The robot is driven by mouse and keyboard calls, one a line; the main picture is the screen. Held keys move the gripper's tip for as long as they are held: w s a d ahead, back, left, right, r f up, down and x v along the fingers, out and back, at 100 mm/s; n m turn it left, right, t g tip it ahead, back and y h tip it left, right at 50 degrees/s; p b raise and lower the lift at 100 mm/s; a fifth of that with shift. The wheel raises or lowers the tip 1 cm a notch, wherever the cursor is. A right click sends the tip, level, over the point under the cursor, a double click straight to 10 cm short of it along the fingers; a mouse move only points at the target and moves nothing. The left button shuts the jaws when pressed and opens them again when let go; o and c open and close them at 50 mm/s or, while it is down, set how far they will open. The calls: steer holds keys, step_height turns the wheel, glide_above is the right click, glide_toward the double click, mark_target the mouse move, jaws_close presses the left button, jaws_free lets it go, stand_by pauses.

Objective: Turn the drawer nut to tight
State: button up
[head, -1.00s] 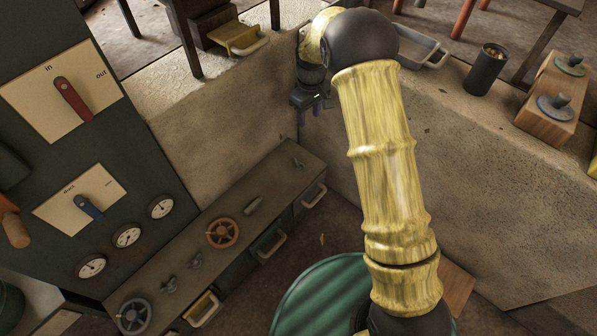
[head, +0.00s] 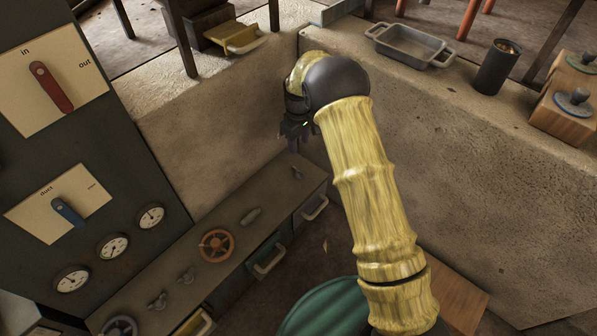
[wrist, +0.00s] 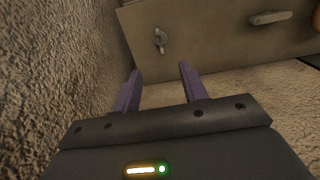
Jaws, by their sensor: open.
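A small wing nut (head: 297,172) stands on the far right end of the low dark bench in the head view. It also shows in the wrist view (wrist: 160,40), ahead of the fingertips and roughly between them, apart from them. In the head view my gripper (head: 295,136) is above the bench's far end, partly hidden by my wrist.
The bench top (head: 225,215) also bears an orange handwheel (head: 216,245) and a grey lever (head: 250,216). Drawers with handles (head: 315,209) line its front. Rough stone walls (head: 215,140) close in behind and to the right. A dark panel with gauges (head: 113,247) stands left.

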mark_target(299, 173)
step_height(299, 173, down, 15)
steer(key=b, duration=0.6)
steer(key=shift+r+b, duration=0.15)
steer(key=shift+b, duration=0.15)
jaws_close()
